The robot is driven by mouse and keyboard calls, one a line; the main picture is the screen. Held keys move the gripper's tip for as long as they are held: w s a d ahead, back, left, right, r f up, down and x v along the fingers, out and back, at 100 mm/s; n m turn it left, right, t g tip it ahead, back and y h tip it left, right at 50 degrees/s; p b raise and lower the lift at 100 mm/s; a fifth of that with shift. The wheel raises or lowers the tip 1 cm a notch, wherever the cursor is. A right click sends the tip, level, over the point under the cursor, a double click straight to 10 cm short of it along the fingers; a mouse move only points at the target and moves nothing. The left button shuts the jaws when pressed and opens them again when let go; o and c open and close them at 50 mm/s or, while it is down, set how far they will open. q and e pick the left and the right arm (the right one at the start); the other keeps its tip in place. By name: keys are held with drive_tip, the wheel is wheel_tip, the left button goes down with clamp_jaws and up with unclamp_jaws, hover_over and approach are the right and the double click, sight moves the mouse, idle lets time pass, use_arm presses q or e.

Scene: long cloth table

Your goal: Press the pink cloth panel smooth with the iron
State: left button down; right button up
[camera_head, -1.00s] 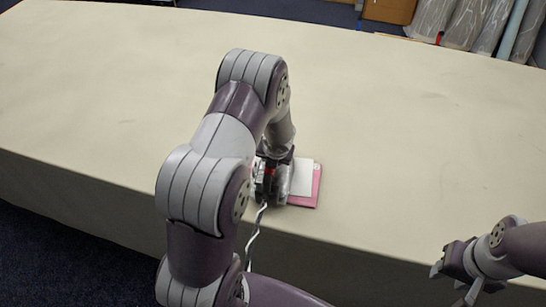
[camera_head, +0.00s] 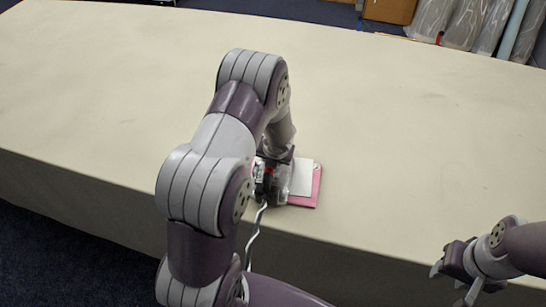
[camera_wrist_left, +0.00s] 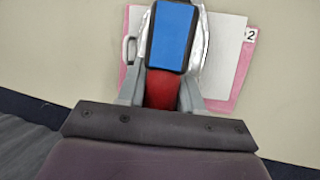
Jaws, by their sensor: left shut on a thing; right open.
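The pink cloth panel (camera_head: 316,192) lies flat near the table's front edge, with a white sheet (camera_head: 302,178) on top of it. In the left wrist view, the pink panel (camera_wrist_left: 233,103) shows around the white sheet (camera_wrist_left: 226,62). The iron (camera_wrist_left: 171,38), with a blue top, red handle and silvery body, is over the sheet and panel and hides their middle. Whether its sole touches them I cannot tell. My left gripper (camera_wrist_left: 162,92) is shut on the iron's red handle. My right gripper (camera_head: 453,285) is open and empty, off the table's front edge at right.
The long cream table (camera_head: 420,120) is clear around the panel. A small white tag marked 2 (camera_wrist_left: 250,36) sits at the panel's right edge. A pale cord (camera_head: 252,238) hangs over the table's front. Wrapped rolls (camera_head: 465,22) and a brown box (camera_head: 389,9) stand beyond the table.

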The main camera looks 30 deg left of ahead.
use_arm(q)
drive_tip(key=shift+w+r+p, duration=0.1)
drive_tip(key=shift+r+p, duration=3.3)
drive_tip(key=shift+r, duration=0.2)
drive_tip(key=shift+f, duration=0.1)
